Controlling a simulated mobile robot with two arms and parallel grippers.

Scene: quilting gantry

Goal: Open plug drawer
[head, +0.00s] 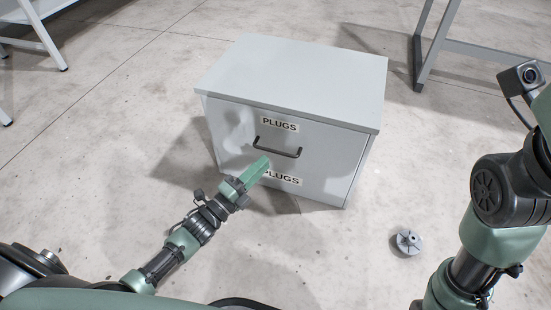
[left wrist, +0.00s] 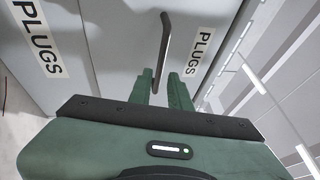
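A light grey cabinet (head: 300,75) stands on the floor with a drawer front (head: 325,140) facing me. A dark bar handle (head: 278,149) is on the front, between an upper PLUGS label (head: 279,125) and a lower one (head: 281,178). The drawer looks closed. My left gripper (head: 264,162) is just below and left of the handle. In the left wrist view, its two green fingers (left wrist: 165,80) are apart, and one end of the handle (left wrist: 164,45) shows between their tips. I cannot tell contact. My right arm shows, but its gripper is out of view.
A small grey round part (head: 407,241) lies on the floor right of the cabinet. A grey table leg (head: 427,55) stands at the upper right, and white metal legs (head: 45,40) at the upper left. The concrete floor around the cabinet's front is otherwise clear.

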